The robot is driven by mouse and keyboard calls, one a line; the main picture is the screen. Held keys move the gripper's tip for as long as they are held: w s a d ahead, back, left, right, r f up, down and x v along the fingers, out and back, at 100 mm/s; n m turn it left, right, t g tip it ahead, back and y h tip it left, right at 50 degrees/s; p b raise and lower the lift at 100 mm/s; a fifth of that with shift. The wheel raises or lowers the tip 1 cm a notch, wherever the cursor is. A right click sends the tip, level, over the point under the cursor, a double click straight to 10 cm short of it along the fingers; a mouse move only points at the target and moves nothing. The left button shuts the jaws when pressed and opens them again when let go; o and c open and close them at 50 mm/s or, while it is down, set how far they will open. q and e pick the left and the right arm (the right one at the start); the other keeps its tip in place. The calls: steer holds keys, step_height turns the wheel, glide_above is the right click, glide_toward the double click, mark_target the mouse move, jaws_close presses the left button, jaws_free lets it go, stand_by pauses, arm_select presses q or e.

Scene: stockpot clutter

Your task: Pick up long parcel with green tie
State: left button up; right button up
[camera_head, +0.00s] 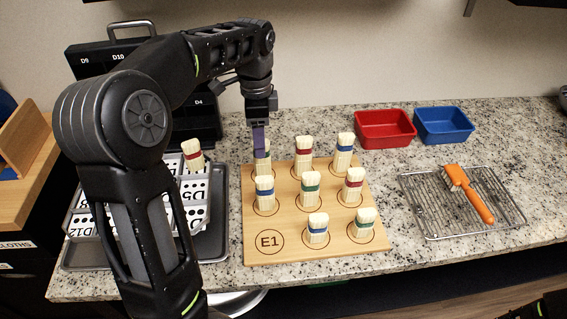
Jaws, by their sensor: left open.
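Two pale parcels with green ties stand upright on the wooden board (262,218). The taller-looking green-tied parcel (310,187) is in the middle, and a shorter-looking green-tied parcel (361,223) is at the front right. My left gripper (260,146) points down at the board's back left corner. It is open, with its fingers at the top of a pale parcel (263,164) there. The fingers cover part of that parcel, so its tie colour cannot be told. My right gripper is out of view.
Several parcels with red or blue ties stand close around on the board. Another red-tied parcel (193,156) is in the grey rack at left, partly behind my arm. Red (385,128) and blue bins (443,125) and a wire rack (430,206) with an orange brush (476,204) are at right.

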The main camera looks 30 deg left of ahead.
mark_target(262, 167)
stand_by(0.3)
arm_select(q)
steer(key=shift+f, duration=1.3)
steer(key=f+p, duration=0.1)
steer(key=f, duration=0.4)
steer(key=shift+w+f, duration=0.1)
steer(key=shift+w, duration=0.1)
steer(key=shift+c, duration=0.4)
jaws_close()
